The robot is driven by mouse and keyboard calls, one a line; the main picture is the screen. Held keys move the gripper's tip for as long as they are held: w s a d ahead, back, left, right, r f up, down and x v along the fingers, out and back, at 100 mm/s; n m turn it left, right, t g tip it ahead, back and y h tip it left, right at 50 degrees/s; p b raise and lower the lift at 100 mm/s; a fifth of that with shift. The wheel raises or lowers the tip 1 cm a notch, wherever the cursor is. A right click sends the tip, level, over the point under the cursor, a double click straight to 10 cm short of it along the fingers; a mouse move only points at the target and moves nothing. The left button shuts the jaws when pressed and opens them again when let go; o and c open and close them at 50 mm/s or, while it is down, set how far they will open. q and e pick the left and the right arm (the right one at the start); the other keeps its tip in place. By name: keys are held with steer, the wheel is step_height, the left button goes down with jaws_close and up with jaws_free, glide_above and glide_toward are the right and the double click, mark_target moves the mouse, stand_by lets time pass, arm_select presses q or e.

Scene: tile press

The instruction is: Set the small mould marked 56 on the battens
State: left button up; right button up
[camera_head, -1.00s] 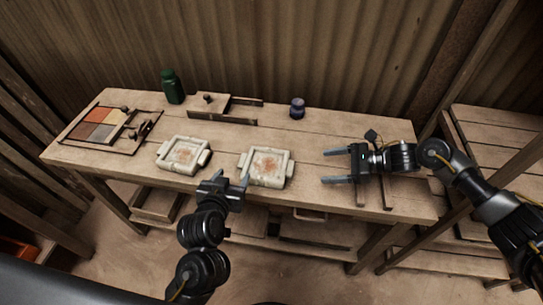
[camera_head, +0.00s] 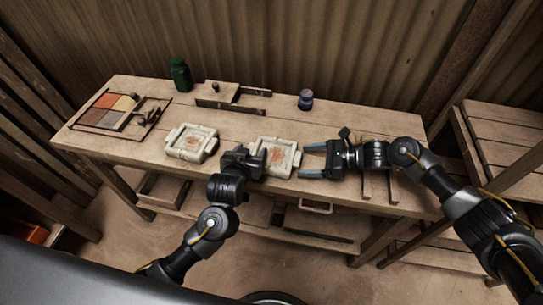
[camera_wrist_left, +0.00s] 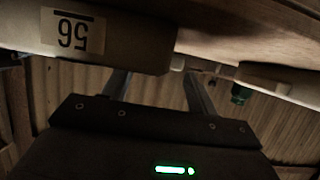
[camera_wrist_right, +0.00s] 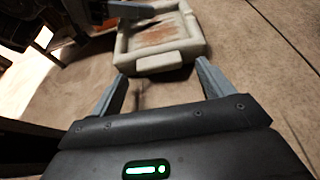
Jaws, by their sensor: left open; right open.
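The small mould marked 56 (camera_head: 284,146) is a pale, square, shallow tray with side lugs and a rust-stained floor. It lies on the bench between my grippers; its label shows upside down in the left wrist view (camera_wrist_left: 73,32). My left gripper (camera_head: 262,160) is open at its left side and hides part of it; contact is unclear. My right gripper (camera_head: 312,160) is open just right of it. In the right wrist view the near lug (camera_wrist_right: 160,62) lies just ahead of the open jaws (camera_wrist_right: 160,82). The two battens (camera_head: 393,188) lie at right, partly under my right arm.
A similar second mould (camera_head: 181,150) lies to the left. The front right bench is free around the battens.

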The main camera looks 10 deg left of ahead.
arm_select(q)
steer(key=shift+x, duration=0.8)
arm_select(e)
steer(key=shift+x, duration=0.85)
arm_select(q)
steer(key=shift+a, duration=0.1)
steer(key=c, duration=1.1)
arm_select(e)
steer(key=c, duration=1.1)
arm_select(q)
jaws_close()
arm_select(e)
steer(key=shift+r, duration=0.1)
steer(key=c, duration=0.4)
